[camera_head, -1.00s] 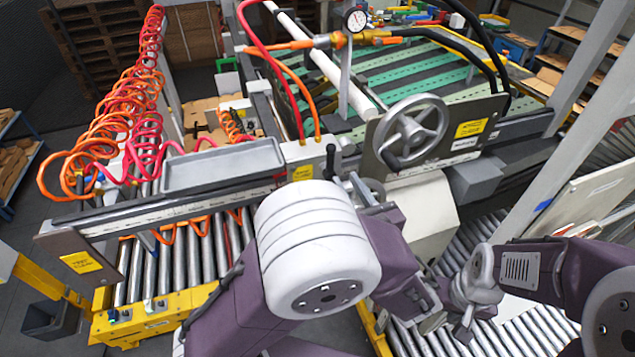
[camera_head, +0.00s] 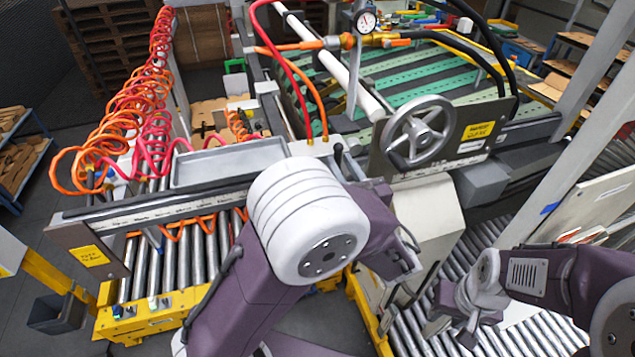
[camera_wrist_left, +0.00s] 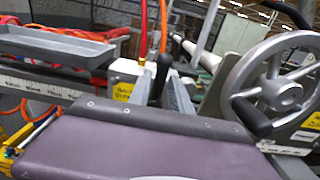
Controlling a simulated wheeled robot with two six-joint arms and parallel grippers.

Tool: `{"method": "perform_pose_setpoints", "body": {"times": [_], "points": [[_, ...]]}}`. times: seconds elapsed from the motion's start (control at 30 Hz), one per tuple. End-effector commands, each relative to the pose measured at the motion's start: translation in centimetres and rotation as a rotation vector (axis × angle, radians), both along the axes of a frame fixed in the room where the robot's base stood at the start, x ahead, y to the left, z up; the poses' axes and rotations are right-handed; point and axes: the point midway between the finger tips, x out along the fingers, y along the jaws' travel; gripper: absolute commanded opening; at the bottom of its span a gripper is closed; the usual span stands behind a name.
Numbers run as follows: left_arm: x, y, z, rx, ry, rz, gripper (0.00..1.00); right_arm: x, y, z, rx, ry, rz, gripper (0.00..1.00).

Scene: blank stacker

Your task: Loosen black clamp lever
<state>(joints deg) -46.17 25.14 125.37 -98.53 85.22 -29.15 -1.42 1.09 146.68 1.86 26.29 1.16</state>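The black clamp lever (camera_head: 339,154) stands roughly upright beside the white valve block, just past my left arm's white joint. In the left wrist view the lever (camera_wrist_left: 162,76) shows between the two grey fingers of my left gripper (camera_wrist_left: 164,88). The fingers are apart, with the lever in line with the gap; whether they touch it I cannot tell. In the head view my own arm hides most of the left gripper. My right gripper (camera_head: 462,302) hangs low at the right over the rollers, away from the lever; its finger opening is unclear.
A grey handwheel (camera_head: 418,132) with a black knob is right of the lever. A grey tray (camera_head: 228,163) sits left on the scaled rail (camera_head: 150,213). Red and orange hoses (camera_head: 300,95) rise from the valve block (camera_wrist_left: 128,72). Rollers (camera_head: 190,262) lie below.

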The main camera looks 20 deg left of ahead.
Motion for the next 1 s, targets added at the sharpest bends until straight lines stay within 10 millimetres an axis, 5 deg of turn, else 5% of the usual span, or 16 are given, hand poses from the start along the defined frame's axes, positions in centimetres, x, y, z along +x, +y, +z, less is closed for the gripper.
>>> {"method": "perform_pose_setpoints", "body": {"times": [0.17,1.0], "points": [[1.1,0.8,0.0,0.0,0.0,0.001,0.25,0.0,0.0,0.0,0.0,0.0,0.0,0.36],[-0.3,2.5,-0.9,-0.358,-0.242,0.001,0.25,0.0,0.0,-6.4,0.0,0.0,0.0,0.36]]}}
